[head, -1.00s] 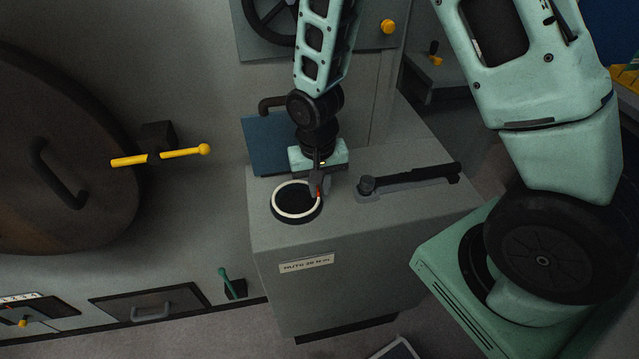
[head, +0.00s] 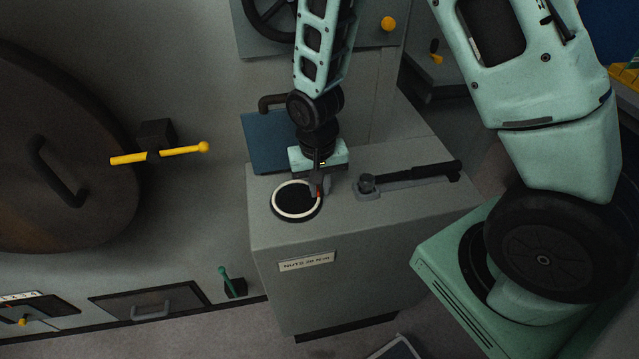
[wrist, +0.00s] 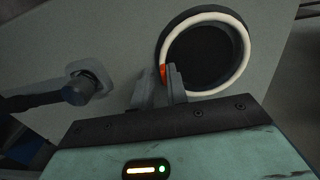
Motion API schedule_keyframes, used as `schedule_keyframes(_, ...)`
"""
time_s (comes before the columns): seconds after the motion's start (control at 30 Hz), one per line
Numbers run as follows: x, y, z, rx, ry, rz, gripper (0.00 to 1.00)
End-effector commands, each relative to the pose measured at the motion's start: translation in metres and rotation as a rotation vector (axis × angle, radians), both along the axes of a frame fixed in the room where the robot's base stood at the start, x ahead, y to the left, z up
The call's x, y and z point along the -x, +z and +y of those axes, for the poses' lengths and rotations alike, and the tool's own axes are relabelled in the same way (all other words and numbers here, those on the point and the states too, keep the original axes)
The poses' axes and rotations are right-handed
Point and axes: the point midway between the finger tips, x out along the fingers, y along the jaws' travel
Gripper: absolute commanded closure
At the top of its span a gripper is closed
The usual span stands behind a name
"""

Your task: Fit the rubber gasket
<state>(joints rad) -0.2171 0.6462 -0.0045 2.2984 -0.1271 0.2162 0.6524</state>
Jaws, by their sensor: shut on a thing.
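The rubber gasket is a white ring (head: 274,203) with an orange-red mark at its edge. It lies flat at the round black seat (head: 297,198) on top of the grey cabinet (head: 350,225). My gripper (head: 319,190) is shut on the gasket's right edge in the head view, by the orange mark. In the wrist view, the grey fingertips (wrist: 166,86) pinch the ring (wrist: 246,48) at its lower left, and the black seat (wrist: 200,55) shows inside it. The fingers hide a small part of the ring. I cannot tell whether the ring is fully down.
A blue panel (head: 268,145) stands behind the cabinet top's left side. A yellow lever (head: 180,153) and a large dark round door (head: 60,150) are on the left.

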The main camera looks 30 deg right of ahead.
Motion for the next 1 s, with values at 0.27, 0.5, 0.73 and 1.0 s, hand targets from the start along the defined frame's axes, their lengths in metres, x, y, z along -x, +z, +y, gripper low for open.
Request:
schedule_keyframes(0.27, 0.0000, -0.0086, 0.0000, 0.000, 0.000, 0.000, 1.00)
schedule_keyframes(0.5, 0.0000, -0.0088, 0.0000, 0.000, -0.001, 0.000, 1.00)
schedule_keyframes(0.73, 0.0001, -0.0089, -0.0001, 0.000, 0.000, 0.000, 0.60)
schedule_keyframes(1.0, -0.0001, -0.0075, 0.0000, 0.000, -0.001, 0.000, 0.60)
